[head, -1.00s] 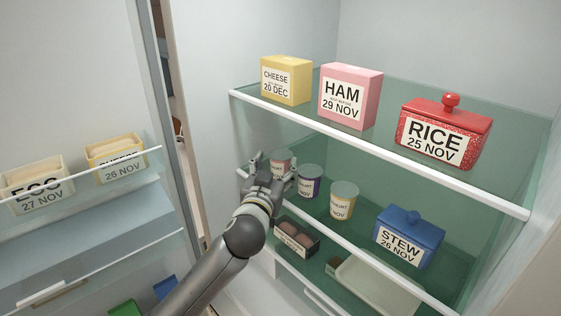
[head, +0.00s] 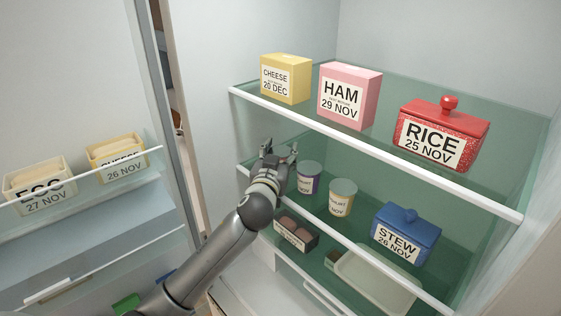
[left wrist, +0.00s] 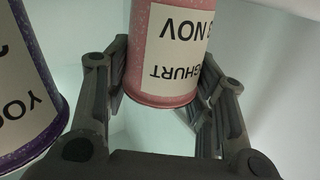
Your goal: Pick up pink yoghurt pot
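The pink yoghurt pot (left wrist: 163,50) shows large and upside down in the left wrist view, with a cream label on its side. My left gripper (left wrist: 160,85) has one finger on each side of it, close against its walls, and looks shut on it. In the head view my left gripper (head: 280,152) is at the left end of the middle shelf, fingers pointing up, and the pink pot is hidden behind it. I cannot tell whether the pot still rests on the shelf. My right gripper is not in view.
A purple yoghurt pot (head: 309,178) stands close to the right of my left gripper, with a cream pot (head: 342,197) beyond it. A blue stew box (head: 406,235) is further right. The upper shelf edge (head: 370,152) runs above, and the fridge wall (head: 210,110) is on the left.

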